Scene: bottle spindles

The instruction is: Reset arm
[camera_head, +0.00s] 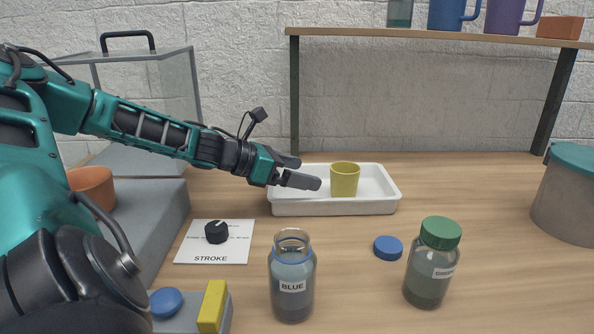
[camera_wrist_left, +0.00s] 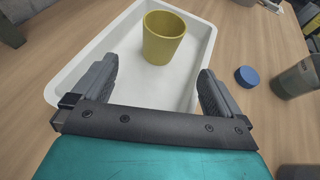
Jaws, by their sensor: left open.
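My left gripper (camera_head: 304,172) is open and empty above the left part of the white tray, in the head view. In the left wrist view its two fingers (camera_wrist_left: 158,82) are spread wide with nothing between them. A yellow cup (camera_head: 344,180) stands upright in the white tray (camera_head: 333,207), just right of and apart from the fingertips. The cup also shows in the left wrist view (camera_wrist_left: 163,38), beyond the fingers. My right gripper is not in view.
An open bottle labelled BLUE (camera_head: 291,285) and a green-capped bottle (camera_head: 433,262) stand in front. A blue cap (camera_head: 388,247) lies between them. A dial on a STROKE card (camera_head: 213,248) sits left. A shelf (camera_head: 435,39) spans the back; a grey bin (camera_head: 570,195) stands right.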

